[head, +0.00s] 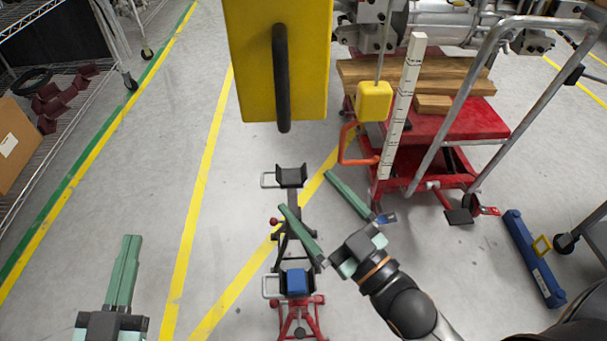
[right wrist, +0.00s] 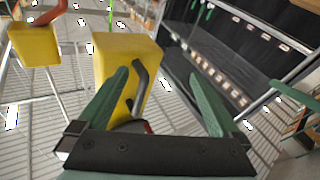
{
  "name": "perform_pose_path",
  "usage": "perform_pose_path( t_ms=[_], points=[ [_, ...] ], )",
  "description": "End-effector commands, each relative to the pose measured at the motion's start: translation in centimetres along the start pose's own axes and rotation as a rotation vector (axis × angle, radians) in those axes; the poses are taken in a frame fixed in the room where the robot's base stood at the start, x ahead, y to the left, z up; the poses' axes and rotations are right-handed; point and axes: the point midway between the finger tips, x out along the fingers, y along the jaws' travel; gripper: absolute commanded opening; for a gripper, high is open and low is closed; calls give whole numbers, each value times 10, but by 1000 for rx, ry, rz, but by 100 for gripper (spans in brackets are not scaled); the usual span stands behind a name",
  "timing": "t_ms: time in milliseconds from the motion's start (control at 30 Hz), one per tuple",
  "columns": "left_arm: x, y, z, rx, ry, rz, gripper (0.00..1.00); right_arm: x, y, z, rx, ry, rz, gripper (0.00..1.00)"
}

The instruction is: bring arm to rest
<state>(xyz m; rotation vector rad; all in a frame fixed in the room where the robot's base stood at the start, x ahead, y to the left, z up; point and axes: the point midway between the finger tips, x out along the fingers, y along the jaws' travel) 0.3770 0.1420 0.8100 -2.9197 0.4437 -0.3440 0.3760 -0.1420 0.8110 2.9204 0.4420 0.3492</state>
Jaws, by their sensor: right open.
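My right arm comes in from the lower right in the head view. Its gripper (head: 305,190) is open, with its two green fingers spread wide and nothing between them. The fingers appear over the red and black stand (head: 293,228) in this view. The right wrist view also shows the open right gripper (right wrist: 158,73), with a yellow block (right wrist: 106,65) beyond the fingers. My left gripper (head: 130,238) is at the lower left of the head view, over bare floor. Its green fingers lie together, with nothing seen in them.
A large yellow block with a black handle (head: 255,60) hangs at the top centre. A red cart (head: 455,120) with wooden beams stands at the right. Shelving (head: 50,140) lines the left. Floor between shelving and stand is clear.

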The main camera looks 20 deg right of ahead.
Motion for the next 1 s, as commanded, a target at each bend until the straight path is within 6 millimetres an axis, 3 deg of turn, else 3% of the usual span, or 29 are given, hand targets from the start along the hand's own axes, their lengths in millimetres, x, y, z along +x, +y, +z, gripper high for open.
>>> perform_pose_path(
  t_ms=[267, 533, 667, 1000],
  points=[
    [2, -2, -3, -7, -26, -2, 0, 1, 1, -1, 7, -31, -1, 100],
    [-5, -7, 12, -83, -301, -7, 0, -5, 7, 14, 83, -305, 6, 100],
    [-21, -6, 26, -131, -467, -9, 0, -21, 6, 27, 129, -471, 8, 100],
    [-84, 8, 46, -244, -848, -9, 0, -85, -8, 47, 243, -851, 8, 100]
  ],
)
